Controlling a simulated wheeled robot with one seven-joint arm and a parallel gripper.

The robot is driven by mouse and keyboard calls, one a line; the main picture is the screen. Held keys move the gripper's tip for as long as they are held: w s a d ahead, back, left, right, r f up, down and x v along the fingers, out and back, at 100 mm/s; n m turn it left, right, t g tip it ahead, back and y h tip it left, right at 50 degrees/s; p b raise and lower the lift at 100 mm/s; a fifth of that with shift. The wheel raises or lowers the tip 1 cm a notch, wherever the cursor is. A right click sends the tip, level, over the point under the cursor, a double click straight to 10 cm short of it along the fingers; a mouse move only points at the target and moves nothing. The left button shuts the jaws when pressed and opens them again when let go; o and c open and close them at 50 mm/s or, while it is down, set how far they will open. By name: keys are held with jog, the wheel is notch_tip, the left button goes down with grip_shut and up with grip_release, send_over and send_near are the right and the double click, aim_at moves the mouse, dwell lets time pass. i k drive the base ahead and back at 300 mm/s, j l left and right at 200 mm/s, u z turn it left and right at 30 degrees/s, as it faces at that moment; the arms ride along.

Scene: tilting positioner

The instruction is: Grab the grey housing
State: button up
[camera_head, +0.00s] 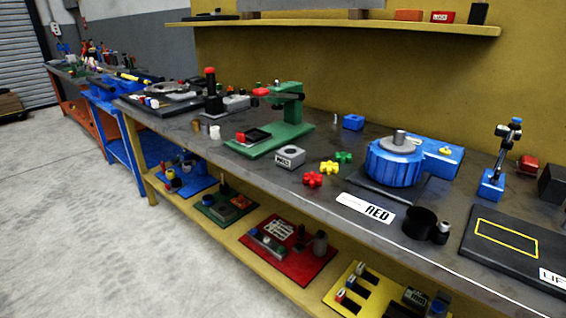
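A small grey block with a dark round opening in its top and dark marks on its front face, which looks like the grey housing (289,158), sits upright on the dark workbench (330,205) near its front edge. It stands just right of the green press (272,135) and left of the red star-shaped knob (313,180). Nothing covers it. My gripper is not in view.
Yellow (329,168) and green (344,157) knobs lie to its right, before a blue round positioner (396,160). A white RED label (367,208) and a black cup (419,222) are nearer. The lower shelf holds coloured trays. Grey floor is open at left.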

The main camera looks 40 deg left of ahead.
aim_at(289, 158)
jog(key=u, duration=1.6)
